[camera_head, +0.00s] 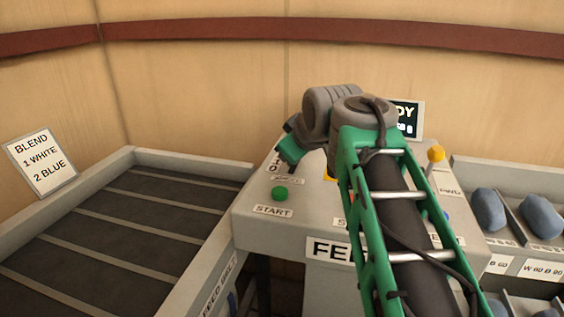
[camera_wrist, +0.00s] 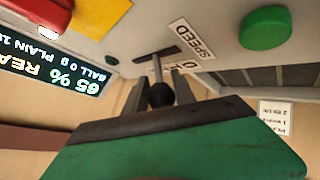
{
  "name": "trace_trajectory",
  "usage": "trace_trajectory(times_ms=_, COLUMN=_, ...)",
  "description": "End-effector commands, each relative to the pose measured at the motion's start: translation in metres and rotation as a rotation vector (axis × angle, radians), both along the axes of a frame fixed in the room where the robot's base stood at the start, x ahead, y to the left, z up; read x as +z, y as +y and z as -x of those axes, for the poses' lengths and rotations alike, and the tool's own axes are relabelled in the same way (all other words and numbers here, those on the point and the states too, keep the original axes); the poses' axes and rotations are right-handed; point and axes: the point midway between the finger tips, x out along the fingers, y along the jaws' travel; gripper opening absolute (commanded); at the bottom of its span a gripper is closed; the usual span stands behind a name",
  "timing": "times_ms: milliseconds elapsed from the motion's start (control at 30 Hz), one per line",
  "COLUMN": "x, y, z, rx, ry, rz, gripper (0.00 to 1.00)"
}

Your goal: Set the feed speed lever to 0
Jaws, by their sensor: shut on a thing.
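The feed speed lever (camera_wrist: 161,95) has a thin metal stem and a round black knob. It rises from a short dark slot in the grey panel, beside the SPEED label (camera_wrist: 192,39) in the wrist view. My gripper (camera_wrist: 159,78) has its two grey fingers on either side of the knob and is shut on it. A scale plate with a 0 (camera_wrist: 178,69) is partly hidden behind a finger. In the head view my green gripper body (camera_head: 293,146) hides the lever; a scale with a 0 (camera_head: 272,169) shows beside it. The lever's exact setting cannot be read.
A green START button (camera_head: 280,193) is on the console (camera_head: 262,228), left of my arm. A yellow-knobbed lever (camera_head: 436,154) and a display (camera_head: 408,118) are to the right. A dark slatted conveyor (camera_head: 120,215) lies left, with a blend sign (camera_head: 41,164). Blue bundles (camera_head: 541,215) sit in bins at right.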

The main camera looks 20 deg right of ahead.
Motion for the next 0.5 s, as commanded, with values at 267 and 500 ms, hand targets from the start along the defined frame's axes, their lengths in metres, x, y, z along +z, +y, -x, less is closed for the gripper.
trace_trajectory(times_ms=267, x=-0.0009, y=-0.0008, z=0.0009, rx=-0.001, ry=-0.001, rz=0.003, gripper=0.00)
trace_trajectory(times_ms=500, x=-0.0015, y=0.0001, z=0.0007, rx=0.000, ry=0.000, rz=0.001, gripper=0.41)
